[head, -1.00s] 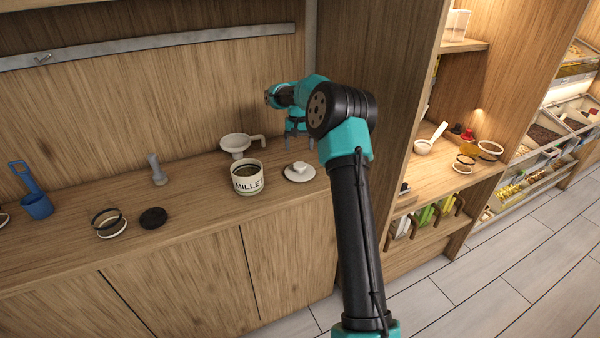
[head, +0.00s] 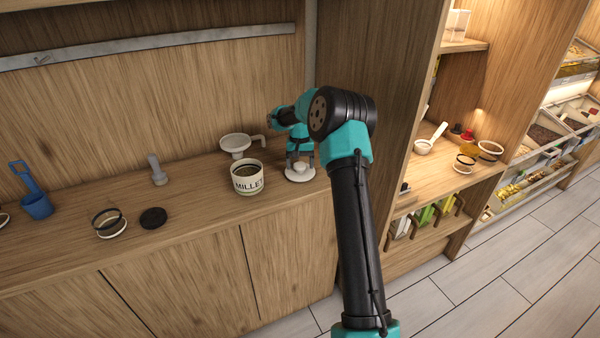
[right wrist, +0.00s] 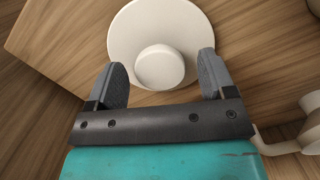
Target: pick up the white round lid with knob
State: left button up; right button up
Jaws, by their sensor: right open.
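The white round lid with a knob (head: 300,175) lies on the wooden counter, just right of the millet jar (head: 248,178). In the right wrist view the lid (right wrist: 180,25) lies flat with its knob (right wrist: 160,66) towards me. My right gripper (head: 299,161) is above the lid. In the right wrist view its open fingers (right wrist: 160,75) stand on either side of the knob, with a gap on both sides and nothing held. My left gripper is not in view.
A white funnel (head: 236,142) stands behind the jar. A black round lid (head: 153,217), a clasp-ring lid (head: 109,223), a grey tool (head: 157,171) and a blue scoop (head: 36,205) are further left. The counter (head: 200,205) is clear between the black lid and the jar.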

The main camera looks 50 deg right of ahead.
jog(key=shift+f, duration=0.55)
jog(key=c, duration=0.9)
jog(key=shift+r, duration=0.1)
jog(key=shift+c, duration=0.2)
jog(key=shift+r, duration=1.7)
jog(key=s+a+r, duration=0.1)
jog(key=s+a, duration=0.9)
jog(key=a, duration=0.2)
jog(key=shift+s+r, duration=0.25)
jog(key=shift+s, duration=0.1)
jog(key=shift+w, duration=0.1)
